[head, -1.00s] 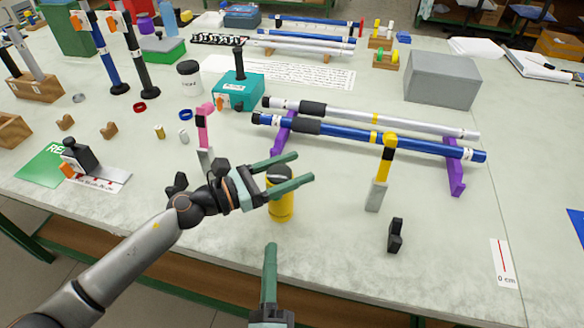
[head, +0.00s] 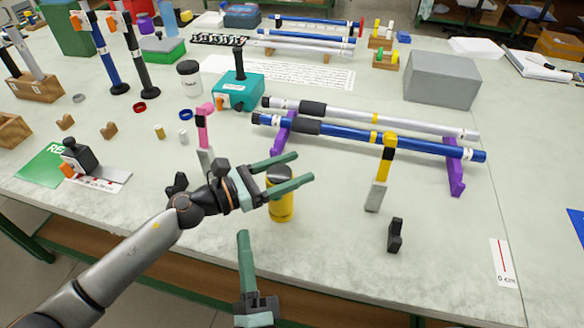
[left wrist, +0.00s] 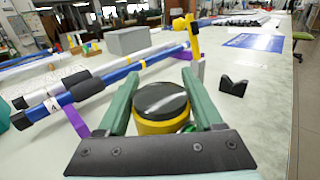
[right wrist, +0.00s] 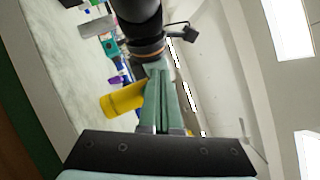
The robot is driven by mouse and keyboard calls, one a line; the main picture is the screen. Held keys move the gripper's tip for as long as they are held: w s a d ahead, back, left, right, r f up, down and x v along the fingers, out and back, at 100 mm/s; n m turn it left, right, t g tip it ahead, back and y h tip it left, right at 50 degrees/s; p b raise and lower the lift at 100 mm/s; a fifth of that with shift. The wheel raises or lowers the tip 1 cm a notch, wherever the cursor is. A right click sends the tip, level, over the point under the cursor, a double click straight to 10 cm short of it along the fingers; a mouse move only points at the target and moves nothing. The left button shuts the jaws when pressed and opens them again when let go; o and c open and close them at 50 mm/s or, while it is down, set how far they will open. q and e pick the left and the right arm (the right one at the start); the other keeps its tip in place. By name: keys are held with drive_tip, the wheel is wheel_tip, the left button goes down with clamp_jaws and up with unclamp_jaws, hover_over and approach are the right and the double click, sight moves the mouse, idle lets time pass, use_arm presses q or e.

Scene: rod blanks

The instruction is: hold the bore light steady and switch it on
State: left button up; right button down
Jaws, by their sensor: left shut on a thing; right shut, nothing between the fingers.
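The bore light appears to be the yellow cylinder (head: 281,207) with a dark round top, near the middle of the bench. My left gripper (head: 292,172) is shut around its upper part, one finger on each side. In the left wrist view the dark cap (left wrist: 160,101) shows between the fingers. The light looks upright; I cannot tell whether its base touches the bench or whether it is lit. My right gripper (head: 243,234) is shut and empty, left of the light and nearer the front edge. The right wrist view shows its closed fingers (right wrist: 163,105) beside the yellow body (right wrist: 122,100).
Behind the light, a silver rod (head: 345,114) and a blue rod (head: 345,133) rest on purple supports (head: 455,178). A yellow-topped grey post (head: 377,194) and a black notched block (head: 395,236) stand to the right. A pink-topped post (head: 203,130) stands behind left.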

drive_tip(key=s+a+r+n+g+y, duration=0.3)
drive_tip(key=a+r+n+g+y, duration=0.3)
drive_tip(key=n+y, duration=0.4)
drive_tip(key=s+a+r+n+g+y, duration=0.4)
drive_tip(key=a+n+g+y, duration=0.3)
drive_tip(key=a+n+y, duration=0.25)
drive_tip(key=s+a+f+n+g+h, duration=0.2)
drive_tip(key=s+n+g, duration=0.2)
drive_tip(key=n+g, duration=0.3)
drive_tip(key=s+a+f+n+g+h, duration=0.2)
drive_tip(key=s+n+g+h, duration=0.1)
drive_tip(key=s+n+g, duration=0.3)
drive_tip(key=n+t+h, duration=0.9)
drive_tip(key=t+h, duration=0.5)
drive_tip(key=h, duration=0.3)
approach(281, 211)
drive_tip(key=shift+w+a+f+y, duration=0.1)
drive_tip(key=shift+w+a, duration=0.2)
drive_tip(key=shift+w, duration=0.2)
drive_tip(key=shift+w+a+y, duration=0.1)
drive_tip(key=shift+w+a, duration=0.25)
drive_tip(key=shift+w, duration=0.15)
drive_tip(key=shift+w+a+f+y, duration=0.1)
drive_tip(key=shift+w+a, duration=0.2)
drive_tip(key=shift+w, duration=0.2)
